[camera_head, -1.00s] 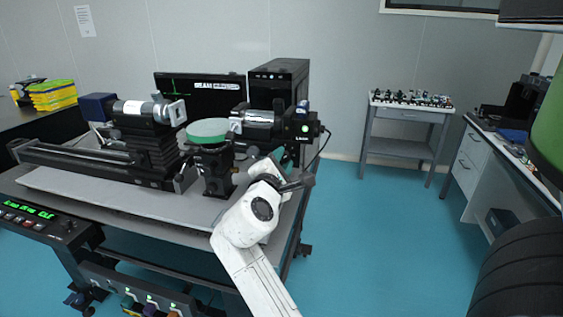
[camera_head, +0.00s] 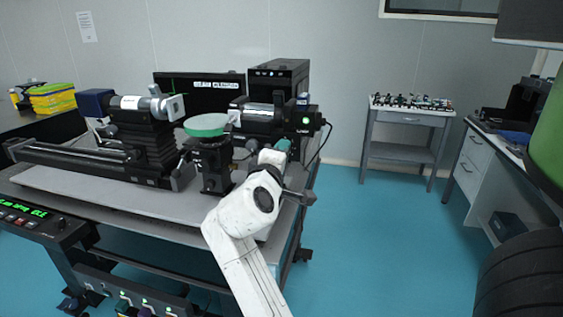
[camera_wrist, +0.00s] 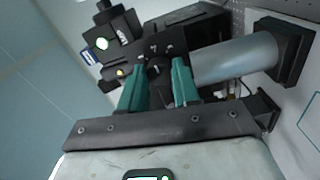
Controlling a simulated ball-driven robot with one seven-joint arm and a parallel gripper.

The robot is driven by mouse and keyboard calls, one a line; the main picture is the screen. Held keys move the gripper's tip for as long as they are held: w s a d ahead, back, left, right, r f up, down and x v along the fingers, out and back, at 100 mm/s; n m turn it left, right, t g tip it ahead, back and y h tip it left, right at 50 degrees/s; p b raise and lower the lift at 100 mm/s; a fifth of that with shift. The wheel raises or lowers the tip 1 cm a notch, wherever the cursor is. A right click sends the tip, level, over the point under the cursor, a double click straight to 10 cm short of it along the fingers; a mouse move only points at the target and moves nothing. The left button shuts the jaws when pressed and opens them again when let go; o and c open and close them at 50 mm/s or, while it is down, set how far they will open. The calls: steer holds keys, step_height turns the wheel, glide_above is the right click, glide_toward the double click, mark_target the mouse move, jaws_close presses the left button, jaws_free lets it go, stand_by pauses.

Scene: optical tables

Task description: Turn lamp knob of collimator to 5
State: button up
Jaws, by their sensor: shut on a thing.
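The collimator (camera_head: 262,118) is a black unit with a silver barrel, at the right end of the optical table. A green light shows on its end. In the wrist view its black body (camera_wrist: 196,38) fills the upper middle, with the silver tube (camera_wrist: 235,60) to the right. A small dark lamp knob (camera_wrist: 155,70) sits between the two teal fingertips of my gripper (camera_wrist: 159,66), which is shut on it. In the head view my gripper (camera_head: 283,147) is at the collimator's lower side; the knob is hidden there. No scale marking is readable.
A round green-topped stage (camera_head: 206,126) stands left of the collimator. A black rail unit (camera_head: 145,150) takes up the table's left side. A cable hangs at the collimator's right. A small trolley (camera_head: 405,118) stands at the back; the blue floor between is clear.

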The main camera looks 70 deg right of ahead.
steer(key=shift+w+f+m+b, duration=0.1)
steer(key=shift+f+m+b, duration=0.05)
steer(key=shift+m+b, duration=5.85)
steer(key=shift+w+f+m+b, duration=0.1)
steer(key=shift+m+b, duration=4.4)
steer(key=shift+m, duration=3.3)
steer(key=o, duration=1.1)
steer(key=shift+r, duration=0.15)
steer(key=shift+c, duration=0.2)
steer(key=shift+a, duration=0.1)
steer(key=a, duration=1)
steer(key=shift+s+a+p, duration=0.3)
steer(key=shift+s+a, duration=0.05)
steer(key=shift+s, duration=0.1)
